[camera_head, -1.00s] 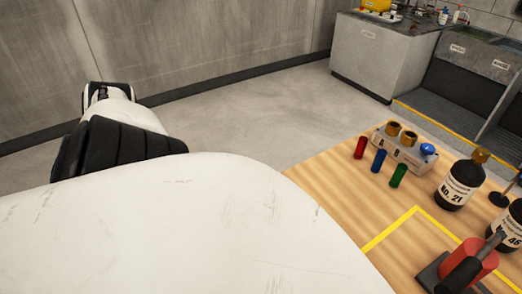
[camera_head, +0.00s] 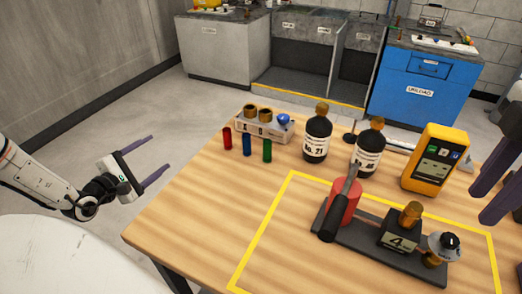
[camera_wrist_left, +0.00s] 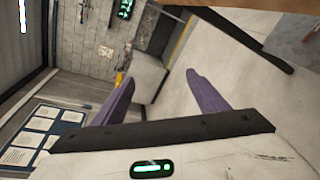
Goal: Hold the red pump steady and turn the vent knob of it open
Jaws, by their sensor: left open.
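The red pump (camera_head: 345,203) stands on a dark base plate (camera_head: 365,247) inside a yellow-outlined area of the wooden table. Its black-gripped lever (camera_head: 333,222) leans across the red cylinder. On the same base are a dark block marked 4 (camera_head: 399,235) with a brass fitting (camera_head: 410,214) and, at the right end, a pale dial with a black knob (camera_head: 450,240). My left gripper (camera_head: 161,152) is open and empty, left of the table and far from the pump. My right gripper (camera_head: 478,207) shows only its purple fingers at the right edge, apart and empty, above the knob end.
Behind the pump stand two dark bottles (camera_head: 318,138) (camera_head: 369,149) and a yellow meter (camera_head: 436,163). A rack (camera_head: 264,127) and red, blue and green tubes (camera_head: 247,146) are at the back left. The table's front left (camera_head: 195,215) is clear. A blue cabinet (camera_head: 420,88) stands beyond.

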